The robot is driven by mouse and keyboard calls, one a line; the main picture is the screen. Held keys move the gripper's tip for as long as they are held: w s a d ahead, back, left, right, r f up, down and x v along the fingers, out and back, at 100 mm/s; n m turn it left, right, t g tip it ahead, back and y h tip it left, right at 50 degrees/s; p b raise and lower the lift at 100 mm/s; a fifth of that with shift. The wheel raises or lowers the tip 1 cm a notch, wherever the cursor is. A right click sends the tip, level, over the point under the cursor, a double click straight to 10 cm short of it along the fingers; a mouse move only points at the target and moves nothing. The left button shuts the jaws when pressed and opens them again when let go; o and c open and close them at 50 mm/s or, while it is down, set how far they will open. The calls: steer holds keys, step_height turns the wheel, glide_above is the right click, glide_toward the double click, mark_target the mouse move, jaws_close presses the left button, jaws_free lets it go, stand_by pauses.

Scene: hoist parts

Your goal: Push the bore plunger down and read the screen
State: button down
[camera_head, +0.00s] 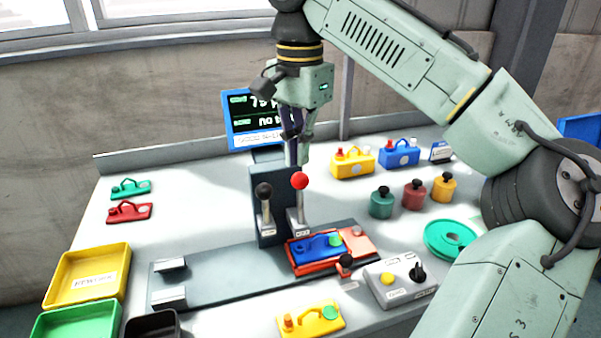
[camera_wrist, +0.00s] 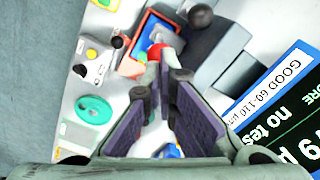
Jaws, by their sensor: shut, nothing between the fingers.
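Two plungers stand at a dark grey gauge block (camera_head: 262,178): one with a red knob (camera_head: 300,181) and one with a black knob (camera_head: 264,190). Their small labels are too small to read. My gripper (camera_head: 302,160) is shut and empty, pointing down just above the red knob. In the wrist view the red knob (camera_wrist: 156,51) shows just beyond the fingertips; I cannot tell whether they touch. The blue-framed screen (camera_head: 256,118) behind is partly hidden by my gripper. In the wrist view the screen (camera_wrist: 285,110) shows "GOOD 60-110", "no tes" and a cut-off figure ending in 9.
A blue part (camera_head: 317,247) lies in an orange-red nest (camera_head: 357,243) below the plungers. A grey box (camera_head: 400,280) with knobs stands at front right. Yellow (camera_head: 88,275) and green (camera_head: 78,318) bins are at left.

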mark_target(300, 173)
steer(key=shift+f, duration=0.1)
stand_by(0.3)
steer(key=shift+f+b, duration=1.5)
steer(key=shift+f, duration=1.25)
steer(key=shift+r, duration=0.15)
step_height(300, 173, up, 6)
steer(key=p, duration=0.7)
